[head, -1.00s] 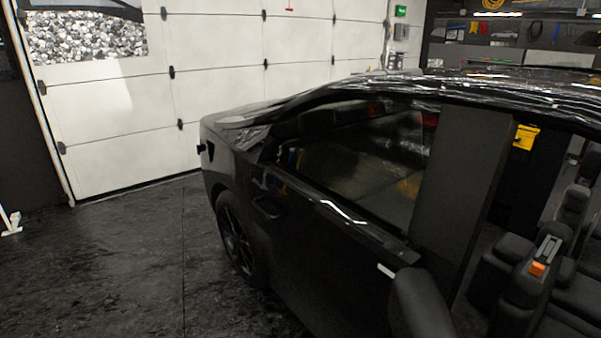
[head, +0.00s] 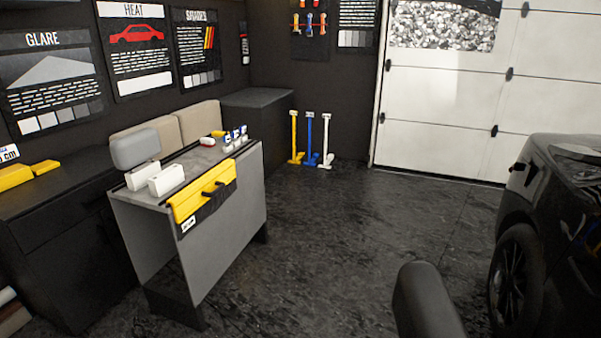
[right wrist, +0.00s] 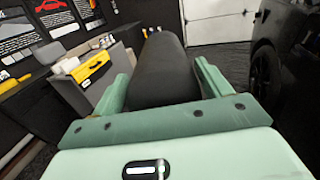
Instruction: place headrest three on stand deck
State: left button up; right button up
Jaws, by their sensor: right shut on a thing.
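A dark rounded headrest (right wrist: 165,72) lies between the two green fingers of my right gripper (right wrist: 165,85), which is shut on it. What looks like the same headrest (head: 425,300) rises at the bottom right of the head view. The grey stand (head: 240,220) is at the left of the head view, apart from the held headrest. Its deck (head: 200,156) carries a grey headrest (head: 136,148) at the left end, white blocks (head: 165,180) and small bottles (head: 235,135). Which headrest is number three cannot be told. My left gripper is not in view.
Beige pads (head: 198,121) show behind the stand. A dark cabinet (head: 60,225) is at the left. The black car (head: 550,210) is at the right.

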aim_at(198, 163)
jog(key=i+j+u, duration=0.2)
jog(key=i+u, duration=0.2)
jog(key=i+j+u, duration=0.1)
jog(key=i+u, duration=0.2)
jog(key=u, duration=0.15)
jog(key=i+u, duration=0.4)
jog(key=i+l+u, duration=0.25)
jog(key=u, duration=0.15)
jog(key=i, duration=0.1)
